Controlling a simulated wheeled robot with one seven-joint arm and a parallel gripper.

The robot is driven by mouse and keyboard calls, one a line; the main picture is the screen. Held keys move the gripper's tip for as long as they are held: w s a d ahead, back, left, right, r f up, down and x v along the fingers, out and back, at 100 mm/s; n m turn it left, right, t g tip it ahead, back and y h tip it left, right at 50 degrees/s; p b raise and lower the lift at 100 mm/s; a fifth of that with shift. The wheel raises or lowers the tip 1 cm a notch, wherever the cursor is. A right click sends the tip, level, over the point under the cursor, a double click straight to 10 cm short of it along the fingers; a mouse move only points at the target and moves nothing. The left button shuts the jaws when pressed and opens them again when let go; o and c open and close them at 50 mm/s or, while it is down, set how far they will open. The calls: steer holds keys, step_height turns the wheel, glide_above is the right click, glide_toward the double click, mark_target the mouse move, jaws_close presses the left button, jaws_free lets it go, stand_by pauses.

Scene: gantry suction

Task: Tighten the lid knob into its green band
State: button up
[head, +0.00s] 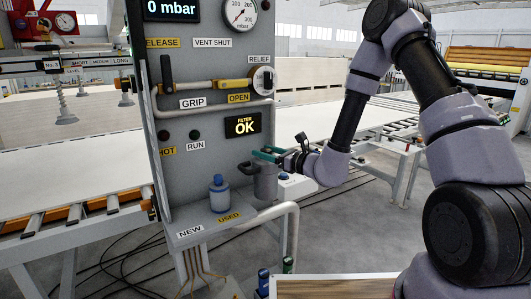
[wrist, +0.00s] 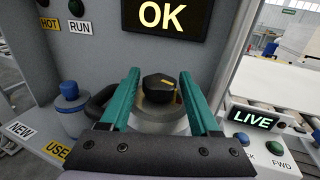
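The lid knob (wrist: 158,88) is black and faceted, with a yellow mark on its top pointing right in the wrist view. It sits on the lid of a grey canister (head: 265,184) fixed to the front of the panel. My gripper (wrist: 159,82) is open, with its two teal fingers on either side of the knob and a visible gap to it. In the head view my gripper (head: 264,155) is at the canister's top, and its fingers hide the knob there. A yellowish ring shows around the knob; I cannot make out a green band.
A blue-capped filter (head: 219,195) stands on the panel's shelf left of the canister, above NEW and USED labels. A small LIVE console (wrist: 254,120) with buttons is close on the right. A grey pipe runs below.

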steer(key=shift+o, duration=0.2)
steer(key=v, duration=1)
steer(key=shift+s+d, duration=0.25)
steer(key=shift+s, duration=0.1)
steer(key=shift+w+d, duration=0.1)
steer(key=shift+w, duration=0.05)
